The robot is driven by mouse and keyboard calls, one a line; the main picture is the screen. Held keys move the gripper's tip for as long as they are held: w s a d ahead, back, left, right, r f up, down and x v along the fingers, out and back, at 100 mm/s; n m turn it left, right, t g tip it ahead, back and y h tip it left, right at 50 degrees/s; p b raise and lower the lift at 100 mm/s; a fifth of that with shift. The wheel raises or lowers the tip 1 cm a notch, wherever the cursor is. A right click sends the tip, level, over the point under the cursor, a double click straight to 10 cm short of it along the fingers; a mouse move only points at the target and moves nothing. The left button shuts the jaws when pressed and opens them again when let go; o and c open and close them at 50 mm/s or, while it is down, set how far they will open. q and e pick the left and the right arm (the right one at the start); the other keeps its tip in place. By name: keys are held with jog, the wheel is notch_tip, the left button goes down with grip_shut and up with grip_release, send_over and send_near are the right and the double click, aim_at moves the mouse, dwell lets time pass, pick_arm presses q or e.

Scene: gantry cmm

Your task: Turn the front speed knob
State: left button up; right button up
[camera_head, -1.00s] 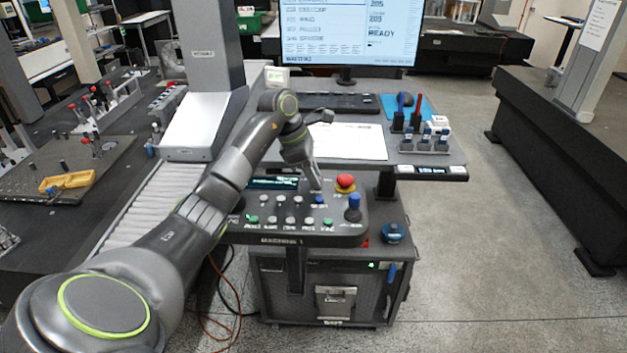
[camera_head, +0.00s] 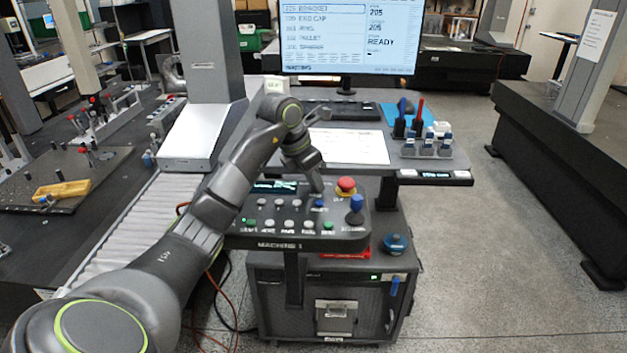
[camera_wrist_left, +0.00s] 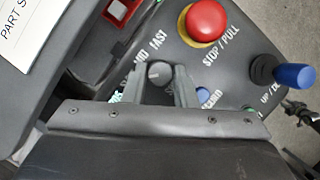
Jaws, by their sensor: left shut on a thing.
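The speed knob (camera_wrist_left: 158,73) is a small grey round knob with a pale pointer mark. It sits on the dark control panel (camera_head: 240,237), with the words FAST and MID printed beside it in the left wrist view. My left gripper (camera_wrist_left: 160,76) has its two fingers on either side of the knob and is shut on it. In the head view my left gripper (camera_head: 317,186) reaches down to the panel's back edge, left of the red stop button, and hides the knob there.
Close by on the panel are the red stop button (camera_head: 346,186), a blue-topped joystick (camera_head: 356,206) and several small push buttons. A desk with a paper sheet (camera_head: 348,146) and a monitor (camera_head: 350,35) stands behind. The floor at right is clear.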

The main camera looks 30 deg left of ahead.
pick_arm(q)
jog(key=shift+r, duration=0.1)
jog(key=o, duration=1)
jog(key=b+v, duration=0.1)
jog(key=v, duration=0.3)
jog(key=shift+a+r, duration=0.15)
jog(key=shift+r, duration=0.05)
jog(key=p+v, duration=0.6)
jog(key=v, duration=0.7)
jog(key=shift+s+f+p, duration=0.1)
jog(key=shift+s+p, duration=0.05)
jog(key=shift+p, duration=0.2)
